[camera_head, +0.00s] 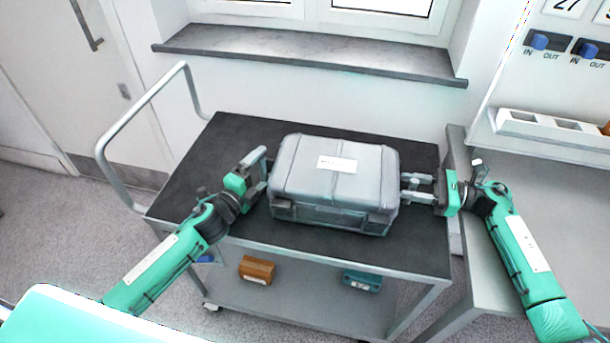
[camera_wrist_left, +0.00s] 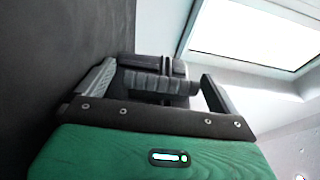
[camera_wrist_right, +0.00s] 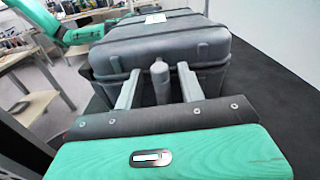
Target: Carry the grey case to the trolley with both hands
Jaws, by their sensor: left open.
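The grey case (camera_head: 335,172) sits on the dark top of the trolley (camera_head: 205,165), lid shut, a white label on its lid. My left gripper (camera_head: 262,172) is open at the case's left end. In the left wrist view the case's end (camera_wrist_left: 155,80) shows between the widely spread fingers. My right gripper (camera_head: 412,188) is at the case's right end. In the right wrist view its fingers (camera_wrist_right: 158,88) stand apart on either side of a grey handle-like part (camera_wrist_right: 160,82), with gaps visible. The case (camera_wrist_right: 165,45) also shows there.
A grey table (camera_head: 550,190) stands close to the trolley's right side. A window sill (camera_head: 310,58) runs behind it. The trolley's lower shelf holds an orange box (camera_head: 257,269) and a teal box (camera_head: 361,281). The trolley top is clear left of the case.

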